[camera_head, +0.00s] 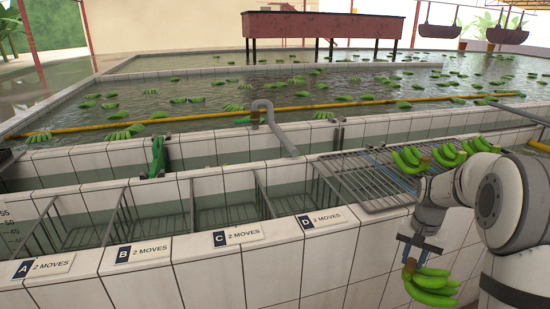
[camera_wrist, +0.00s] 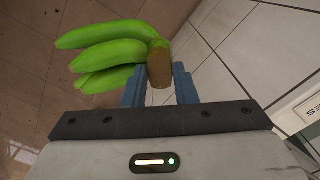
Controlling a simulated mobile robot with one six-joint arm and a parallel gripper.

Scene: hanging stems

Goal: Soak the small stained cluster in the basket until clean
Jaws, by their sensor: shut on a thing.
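My gripper (camera_head: 409,262) is shut on the brown crown of a small green banana cluster (camera_head: 431,287). The cluster hangs below it, in front of the tiled wall at the lower right. In the wrist view the blue fingers stand on either side of the crown, and the green fingers of the cluster (camera_wrist: 105,45) spread to the left. No clear stain shows on its visible skin. Wire-framed basket compartments (camera_head: 229,212) sit in the near trough, behind labels A, B, C and D. The held cluster is outside the trough, right of label D (camera_head: 325,218).
A metal rack (camera_head: 360,182) spans the trough's right end, with several banana clusters (camera_head: 410,158) on it beside my arm. The tiled front rim (camera_head: 200,245) stands between the cluster and the compartments. A grey hooked pipe (camera_head: 276,127) and a green object (camera_head: 157,157) are farther back.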

